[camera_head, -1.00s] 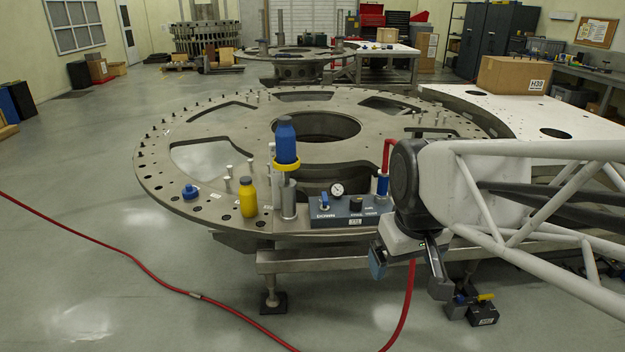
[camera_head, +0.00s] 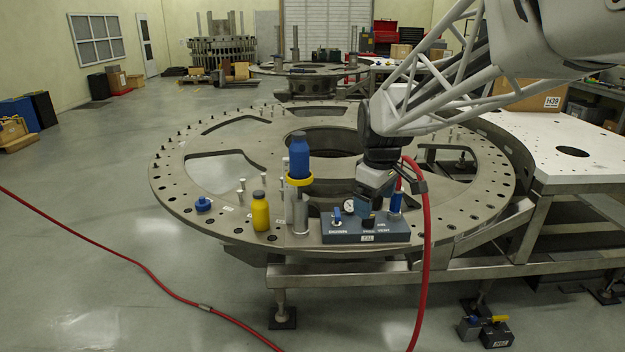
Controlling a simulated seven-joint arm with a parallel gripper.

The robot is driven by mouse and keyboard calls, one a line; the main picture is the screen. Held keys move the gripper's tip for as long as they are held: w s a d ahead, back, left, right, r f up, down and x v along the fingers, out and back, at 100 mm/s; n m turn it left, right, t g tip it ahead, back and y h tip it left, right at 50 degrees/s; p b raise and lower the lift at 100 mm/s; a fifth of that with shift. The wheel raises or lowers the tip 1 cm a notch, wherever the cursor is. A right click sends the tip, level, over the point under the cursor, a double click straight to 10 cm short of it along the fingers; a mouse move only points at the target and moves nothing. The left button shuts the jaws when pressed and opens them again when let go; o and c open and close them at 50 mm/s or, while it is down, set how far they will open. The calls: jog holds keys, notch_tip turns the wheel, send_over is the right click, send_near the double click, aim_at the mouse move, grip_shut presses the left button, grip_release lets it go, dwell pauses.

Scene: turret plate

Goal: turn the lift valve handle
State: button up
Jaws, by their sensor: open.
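A dark grey valve box (camera_head: 365,232) sits on the near rim of the round turret plate (camera_head: 215,222). A small blue handle (camera_head: 337,215) stands on its left part above a label reading DOWN; I take it as the lift valve handle. A round gauge (camera_head: 349,206) is behind it. A blue fitting (camera_head: 396,202) is at the box's right end. My gripper (camera_head: 392,188) is open, pointing down over the right part of the box, right of the blue handle. One jaw hides part of the box top. I cannot tell whether a jaw touches anything.
A blue bottle (camera_head: 299,158) in a yellow ring stands on a post left of the box. A yellow bottle (camera_head: 260,212) and a blue cap (camera_head: 203,204) are farther left. A red hose (camera_head: 427,270) hangs by my gripper. A white table (camera_head: 585,185) is at right.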

jog(key=w+a+f+n, duration=0.1)
jog(key=w+f+n, duration=0.1)
jog(key=w, duration=0.5)
jog(key=w+a+f+n, duration=0.1)
jog(key=w+f+n, duration=0.15)
jog(key=w, duration=0.45)
jog(key=n+g, duration=0.1)
jog(key=n, duration=0.3)
send_over(337, 211)
jog(key=f, duration=0.7)
jog(key=shift+s+f, duration=0.2)
jog(key=shift+w+f, duration=0.1)
jog(key=shift+f, duration=0.1)
jog(key=shift+f, duration=3.8)
jog(key=c, duration=0.9)
